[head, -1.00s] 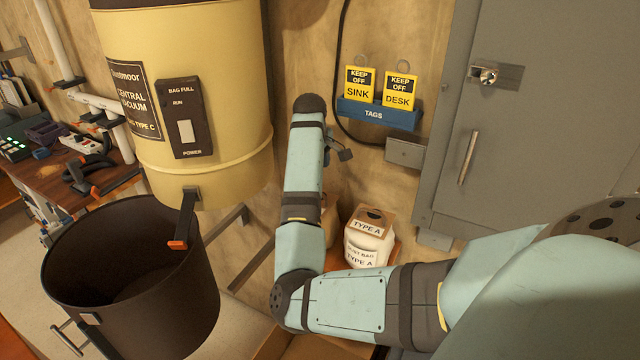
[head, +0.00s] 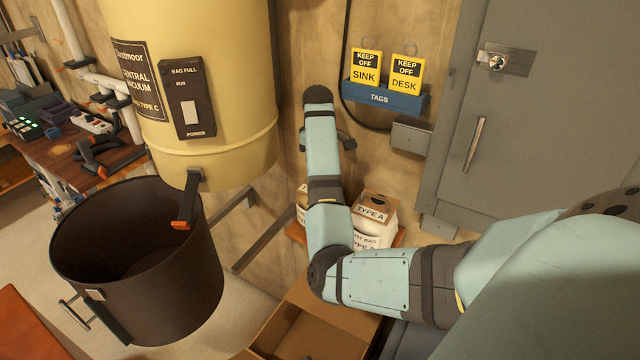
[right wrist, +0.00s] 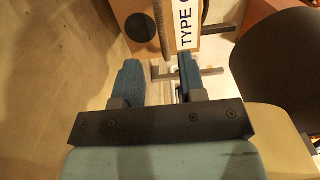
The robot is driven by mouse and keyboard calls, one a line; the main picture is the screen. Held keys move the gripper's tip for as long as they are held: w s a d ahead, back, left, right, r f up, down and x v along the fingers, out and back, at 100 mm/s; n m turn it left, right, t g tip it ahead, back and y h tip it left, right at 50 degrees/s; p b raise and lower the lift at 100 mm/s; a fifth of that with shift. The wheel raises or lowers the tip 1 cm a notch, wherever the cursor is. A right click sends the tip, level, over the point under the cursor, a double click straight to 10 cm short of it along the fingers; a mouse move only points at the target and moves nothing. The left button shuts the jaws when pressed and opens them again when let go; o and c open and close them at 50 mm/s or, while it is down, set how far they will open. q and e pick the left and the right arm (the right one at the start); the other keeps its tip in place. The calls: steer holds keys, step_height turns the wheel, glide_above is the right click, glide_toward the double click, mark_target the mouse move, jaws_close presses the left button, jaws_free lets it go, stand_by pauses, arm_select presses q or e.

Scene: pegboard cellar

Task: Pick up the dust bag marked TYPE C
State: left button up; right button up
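The dust bag marked TYPE C shows in the right wrist view, at the top edge, as a brown card collar (right wrist: 140,18) with a dark hole and a white TYPE C label (right wrist: 187,25). My right gripper (right wrist: 160,68) is open, its two blue fingers apart and pointing toward the bag, with no bag held between them. In the head view my right forearm hides most of a bag (head: 302,205) left of the TYPE A bag (head: 375,212); its lettering is mostly covered. My left gripper is not in view.
The bags stand on an orange-brown shelf (head: 398,238) by the wall. An open cardboard box (head: 318,335) lies below. A dark round bin (head: 150,290) and the yellow vacuum canister (head: 235,100) are to the left; a grey cabinet (head: 560,110) is to the right.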

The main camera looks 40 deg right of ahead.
steer(key=shift+s+a+f, duration=0.1)
steer(key=shift+s+f, duration=0.05)
steer(key=shift+f, duration=0.45)
steer(key=shift+s+a+f, duration=0.1)
steer(key=shift+f, duration=0.45)
steer(key=shift+d, duration=0.15)
steer(key=shift+s+f, duration=0.15)
steer(key=shift+f, duration=1.3)
steer(key=shift+a+f, duration=0.15)
steer(key=shift+a, duration=0.05)
jaws_close()
steer(key=shift+d, duration=0.1)
